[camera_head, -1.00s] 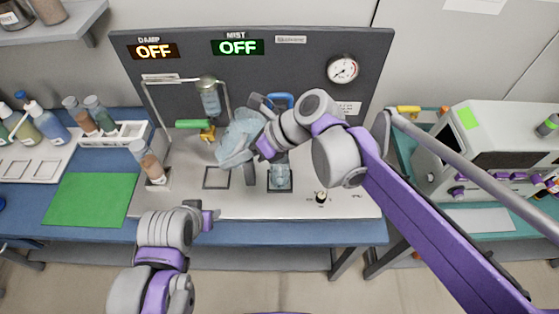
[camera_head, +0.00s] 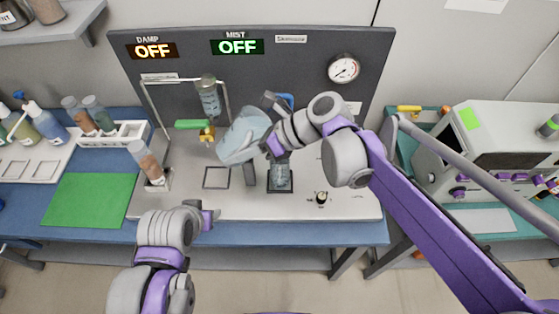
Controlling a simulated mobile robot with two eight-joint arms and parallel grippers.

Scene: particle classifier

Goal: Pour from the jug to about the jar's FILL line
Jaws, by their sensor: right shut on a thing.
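The jug (camera_head: 243,137) is pale blue and see-through. It hangs tilted above the machine's deck, left of my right gripper (camera_head: 272,142), which is shut on it. The grip itself is partly hidden by the wrist. The jar (camera_head: 280,174) is clear and bluish and stands upright on a dark square pad, below and right of the jug. Its top is partly covered by my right gripper, and its FILL line cannot be made out. No stream of liquid shows. My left gripper (camera_head: 208,217) is low over the front edge, away from both; its finger opening is unclear.
A hanging clear cylinder (camera_head: 209,98) with a green-handled valve (camera_head: 193,125) stands behind the jug. A tilted brown-filled bottle (camera_head: 147,163) is at left, beside a green mat (camera_head: 90,200). A black knob (camera_head: 321,198) is right of the jar. Both signs read OFF.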

